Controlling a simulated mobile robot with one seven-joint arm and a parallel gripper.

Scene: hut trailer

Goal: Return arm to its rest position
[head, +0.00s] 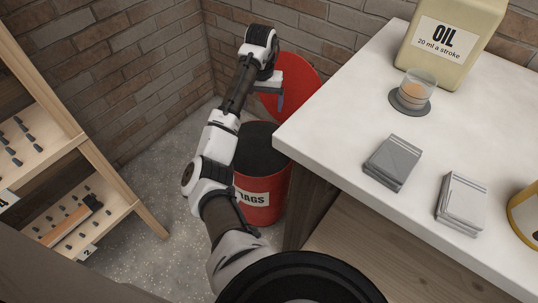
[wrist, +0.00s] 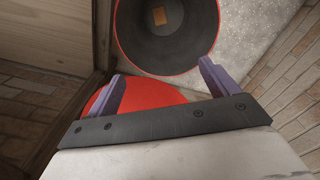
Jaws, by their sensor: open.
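My arm reaches forward in the head view, and my gripper (head: 281,103) hangs above a red bin (head: 262,205) with a white label reading "AGS" in its visible part. In the wrist view my gripper (wrist: 163,87) has its two purple fingers spread wide with nothing between them. The bin's dark inside (wrist: 170,35) shows beyond the fingers, with a small tan piece (wrist: 159,16) at its bottom. The bin's round red lid (head: 305,80) stands behind my gripper, partly hidden by it. The lid also shows below the bin in the wrist view (wrist: 150,97).
A white-topped bench (head: 330,125) is close on the right. It carries an oil can (head: 440,60), a small cup (head: 417,85) on a dark coaster, a grey stack (head: 393,162) and a white stack (head: 461,203). A wooden rack (head: 75,150) stands left. Speckled floor (head: 150,180) is clear between.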

